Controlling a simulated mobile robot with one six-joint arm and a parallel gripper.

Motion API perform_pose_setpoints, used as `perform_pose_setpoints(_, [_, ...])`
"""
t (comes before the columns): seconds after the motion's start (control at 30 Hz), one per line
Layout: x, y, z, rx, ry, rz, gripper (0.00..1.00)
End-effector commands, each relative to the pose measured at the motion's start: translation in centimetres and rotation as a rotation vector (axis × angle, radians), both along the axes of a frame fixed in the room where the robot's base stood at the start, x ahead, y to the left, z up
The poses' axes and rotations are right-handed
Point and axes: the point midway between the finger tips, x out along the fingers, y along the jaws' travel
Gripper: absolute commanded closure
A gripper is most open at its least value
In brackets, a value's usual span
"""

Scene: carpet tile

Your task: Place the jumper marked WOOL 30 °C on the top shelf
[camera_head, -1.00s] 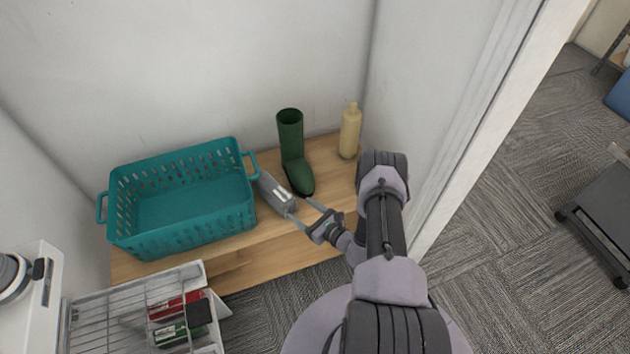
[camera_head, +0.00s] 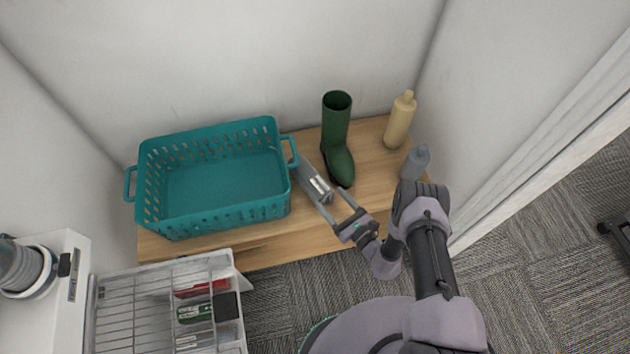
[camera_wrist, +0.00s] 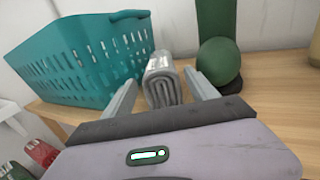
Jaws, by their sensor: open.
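A folded grey cloth item (camera_head: 314,182) with a white label lies on the wooden bench (camera_head: 265,243), between the teal basket and the green boot. The label is too small to read, so I cannot tell if it says WOOL 30 °C. In the wrist view the grey bundle (camera_wrist: 164,88) shows its folded layers end-on. My gripper (camera_head: 332,199) is open at the near end of the bundle. In the wrist view my gripper's fingers (camera_wrist: 161,82) stand on either side of it, with gaps visible. I cannot make out which surface is the top shelf.
The teal basket (camera_head: 215,215) looks empty. A green boot (camera_head: 338,150), a tan bottle (camera_head: 400,120) and a grey bottle (camera_head: 414,165) stand to the right. A wire rack (camera_head: 130,300) with red and green packs and a white machine (camera_head: 60,300) are at lower left.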

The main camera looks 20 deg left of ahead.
Motion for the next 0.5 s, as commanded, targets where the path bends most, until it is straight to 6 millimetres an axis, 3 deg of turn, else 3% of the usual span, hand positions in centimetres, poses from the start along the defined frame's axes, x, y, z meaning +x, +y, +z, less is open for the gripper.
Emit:
perform_pose_setpoints(0.1, [1.2, 1.8, -0.2, 0.000, -0.003, 0.002, 0.33])
perform_pose_setpoints(0.33, [2.6, 3.7, 0.1, 0.000, -0.002, 0.000, 0.33])
perform_pose_setpoints(0.5, [4.3, 6.6, 0.6, 0.000, -0.003, 0.001, 0.33])
